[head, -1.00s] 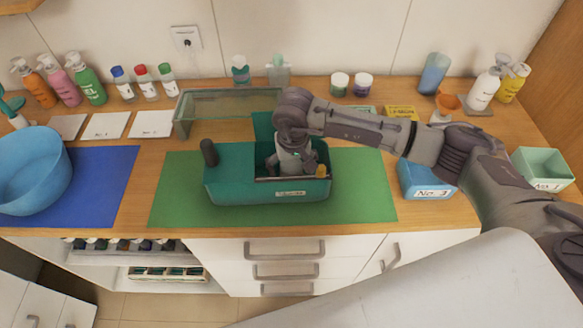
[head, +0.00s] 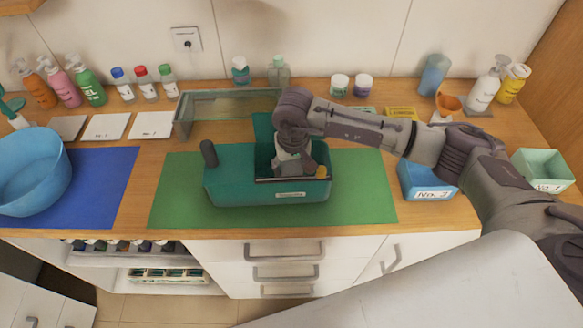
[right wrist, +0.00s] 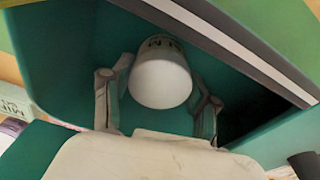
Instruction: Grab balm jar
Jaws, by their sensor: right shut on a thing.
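A white round balm jar (right wrist: 162,82), with dark lettering on its far side, is inside the teal box (head: 225,190) on the green mat. My right gripper (head: 288,174) reaches down into the box's open right compartment. In the right wrist view my right gripper (right wrist: 160,100) has one finger on each side of the jar and is shut on it. In the head view the gripper hides most of the jar. My left gripper is not in view.
A small yellow item (head: 321,172) is at the box's right end. A glass shelf (head: 215,104) stands behind the box. Two more small jars (head: 340,84) stand near the wall. A blue bin (head: 428,182) is right of the mat (head: 365,190).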

